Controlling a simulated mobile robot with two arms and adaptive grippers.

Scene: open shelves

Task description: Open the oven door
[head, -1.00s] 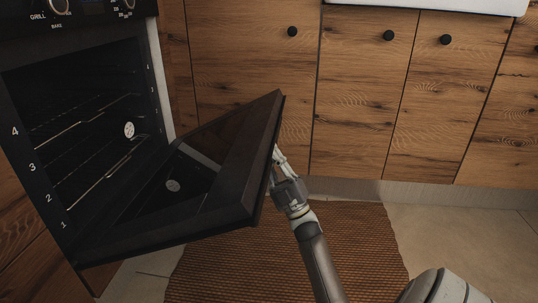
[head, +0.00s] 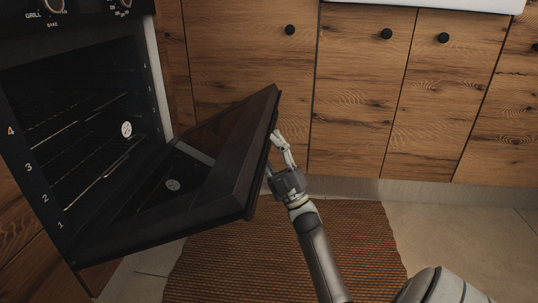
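The oven (head: 58,115) stands at the left with its dark cavity and racks in view. Its door (head: 232,160) is hinged at the bottom and tilted far down, well away from the cavity. My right gripper (head: 277,152) is at the door's outer top edge, with one finger showing just right of the edge. The other finger is partly hidden by the door, and I cannot tell whether the gripper touches it. The fingers look spread, with nothing seen between them. My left gripper is not in view.
Wooden cabinets (head: 245,75) with round black knobs line the back. A brown woven mat (head: 215,265) lies on the tiled floor (head: 455,225) under the door and my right arm. Free floor shows at the right.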

